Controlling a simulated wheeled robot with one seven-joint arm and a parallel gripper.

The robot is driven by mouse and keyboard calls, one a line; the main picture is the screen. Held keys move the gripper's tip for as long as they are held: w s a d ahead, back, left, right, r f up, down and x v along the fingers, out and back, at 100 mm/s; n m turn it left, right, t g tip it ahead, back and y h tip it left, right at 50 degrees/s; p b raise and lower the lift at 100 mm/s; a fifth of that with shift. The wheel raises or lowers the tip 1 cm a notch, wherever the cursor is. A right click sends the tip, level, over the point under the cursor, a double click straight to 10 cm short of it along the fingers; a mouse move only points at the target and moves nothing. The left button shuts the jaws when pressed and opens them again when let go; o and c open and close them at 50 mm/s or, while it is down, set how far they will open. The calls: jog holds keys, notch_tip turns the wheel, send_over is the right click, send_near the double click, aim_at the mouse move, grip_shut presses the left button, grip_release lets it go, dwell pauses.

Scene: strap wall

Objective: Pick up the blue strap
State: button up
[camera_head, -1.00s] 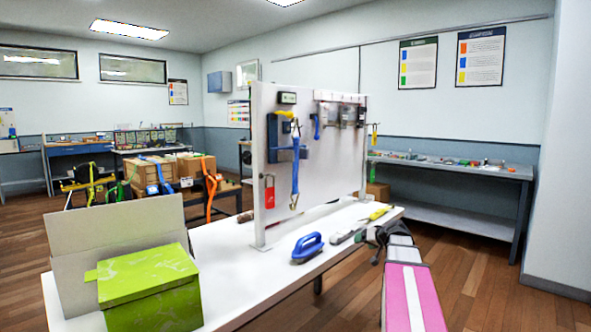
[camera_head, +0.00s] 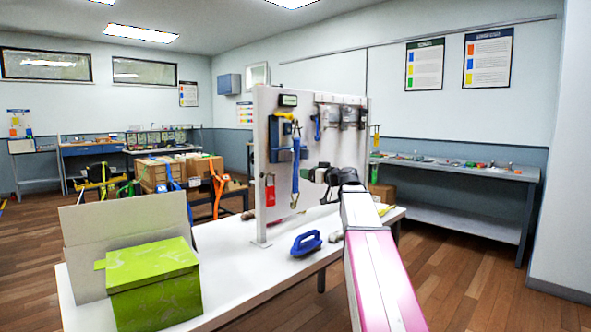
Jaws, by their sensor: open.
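The blue strap (camera_head: 296,163) hangs on the white upright board (camera_head: 268,205), to the left of my gripper, with a metal hook at its lower end. My gripper (camera_head: 322,174) is a dark shape in front of the board's middle, at about the height of the strap's lower half. It is open, appears apart from the strap, and holds nothing that I can see. My pink and white arm reaches up to it from the lower right.
A blue-handled brush (camera_head: 306,243) lies on the white table (camera_head: 240,261). A green box (camera_head: 152,284) and an open grey carton (camera_head: 125,233) stand at left. A red padlock-like tag (camera_head: 269,190) hangs on the board. Dark holders (camera_head: 348,115) are mounted higher up.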

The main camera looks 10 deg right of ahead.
aim_at(297, 170)
jog(key=x, duration=0.8)
jog(key=shift+w+a+f, duration=0.1)
jog(key=shift+w, duration=0.2)
grip_shut()
